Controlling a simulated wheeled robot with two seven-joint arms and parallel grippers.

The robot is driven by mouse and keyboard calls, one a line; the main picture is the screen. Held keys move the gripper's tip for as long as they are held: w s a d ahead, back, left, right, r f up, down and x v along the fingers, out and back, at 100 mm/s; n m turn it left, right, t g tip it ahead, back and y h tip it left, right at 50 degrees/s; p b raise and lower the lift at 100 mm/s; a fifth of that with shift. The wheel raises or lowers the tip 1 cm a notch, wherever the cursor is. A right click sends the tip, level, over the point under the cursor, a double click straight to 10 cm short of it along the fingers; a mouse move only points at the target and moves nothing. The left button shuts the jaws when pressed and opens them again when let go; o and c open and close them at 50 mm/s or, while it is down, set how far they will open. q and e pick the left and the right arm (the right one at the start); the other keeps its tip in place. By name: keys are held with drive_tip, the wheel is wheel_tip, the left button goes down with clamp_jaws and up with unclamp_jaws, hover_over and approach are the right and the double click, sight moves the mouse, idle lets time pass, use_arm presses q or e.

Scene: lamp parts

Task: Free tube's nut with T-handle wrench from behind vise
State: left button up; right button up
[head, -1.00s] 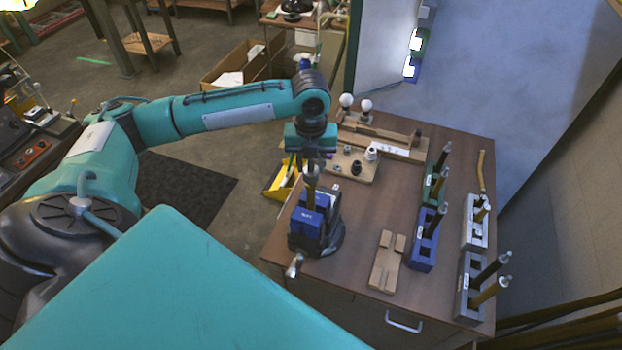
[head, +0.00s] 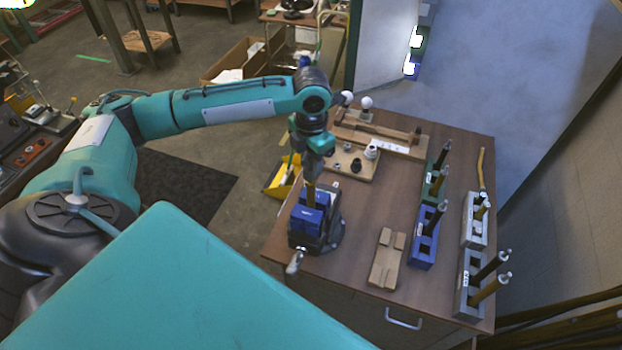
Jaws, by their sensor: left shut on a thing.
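The blue vise (head: 307,220) stands at the near left corner of the table, its silver handle (head: 294,262) at the front. A brass-coloured tube (head: 310,193) stands upright in its jaws. My left gripper (head: 313,172) is right above the tube, pointing down. It is shut on what seems to be the T-handle wrench, which the fingers and wrist hide almost wholly. The tube's nut is also hidden, so I cannot tell how wrench and nut meet. My right gripper is not in view.
A wooden cradle (head: 387,259) lies empty right of the vise. A blue rack (head: 424,245), a green rack (head: 434,183) and grey racks (head: 467,300) hold black and brass tubes at the right. A board with small parts (head: 351,164) lies behind. A yellow dustpan (head: 280,180) is on the floor.

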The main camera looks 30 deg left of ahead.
sight(311, 168)
use_arm(q)
drive_tip(key=shift+m, duration=0.3)
drive_tip(key=shift+f, duration=1.6)
idle(6.1)
